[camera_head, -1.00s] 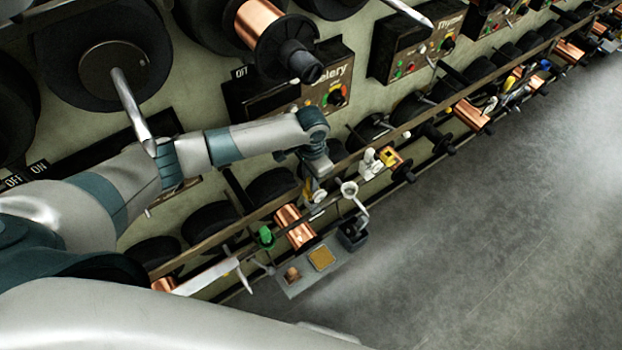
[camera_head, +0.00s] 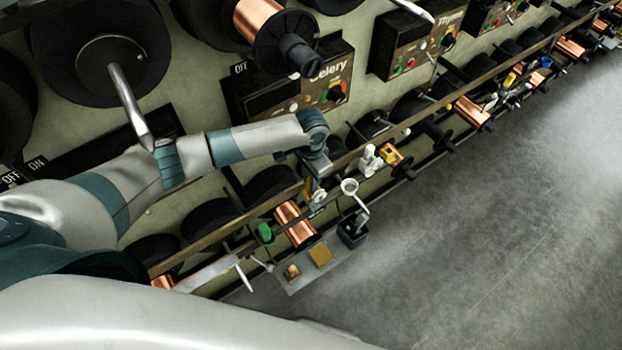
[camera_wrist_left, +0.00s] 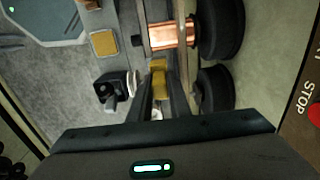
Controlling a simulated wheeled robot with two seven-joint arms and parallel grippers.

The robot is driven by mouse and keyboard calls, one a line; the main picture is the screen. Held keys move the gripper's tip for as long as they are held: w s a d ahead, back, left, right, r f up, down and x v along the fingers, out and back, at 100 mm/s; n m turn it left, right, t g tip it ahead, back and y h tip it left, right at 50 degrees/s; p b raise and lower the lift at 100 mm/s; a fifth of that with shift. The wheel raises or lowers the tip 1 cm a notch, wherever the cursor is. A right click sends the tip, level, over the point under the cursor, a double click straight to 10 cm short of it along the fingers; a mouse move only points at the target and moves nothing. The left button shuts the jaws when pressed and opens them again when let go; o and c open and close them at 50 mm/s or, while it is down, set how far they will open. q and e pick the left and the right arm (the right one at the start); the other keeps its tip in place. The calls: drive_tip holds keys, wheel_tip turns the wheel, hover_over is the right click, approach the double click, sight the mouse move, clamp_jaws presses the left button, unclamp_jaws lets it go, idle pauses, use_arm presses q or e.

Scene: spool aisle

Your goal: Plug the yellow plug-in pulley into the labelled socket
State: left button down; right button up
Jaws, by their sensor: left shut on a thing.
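My left gripper (camera_head: 313,190) reaches down to the lower rail of the spool rack. In the left wrist view, its fingers (camera_wrist_left: 160,85) are closed around a small yellow piece (camera_wrist_left: 158,68), which looks like the yellow pulley. The yellow piece shows only as a small patch in the head view (camera_head: 307,187), partly hidden by the gripper. A white wheel (camera_head: 319,197) sits right beside the fingertips. I cannot make out the labelled socket or whether the yellow piece touches anything. My right gripper is not in view.
A copper spool (camera_head: 295,224) sits just below the gripper. A grey plate with a tan square pad (camera_head: 321,254), a black box (camera_head: 352,232) and a white ring on a stand (camera_head: 349,186) are close by. A green part (camera_head: 265,233) is left. The floor at right is clear.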

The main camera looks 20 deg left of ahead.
use_arm(q)
drive_tip(key=shift+f+b, duration=0.35)
drive_tip(key=shift+f, duration=0.65)
drive_tip(key=shift+f, duration=0.15)
drive_tip(key=c, duration=1.6)
unclamp_jaws()
drive_tip(key=shift+o, duration=0.2)
wheel_tip(320, 180, up, 12)
drive_tip(key=shift+b, duration=0.9)
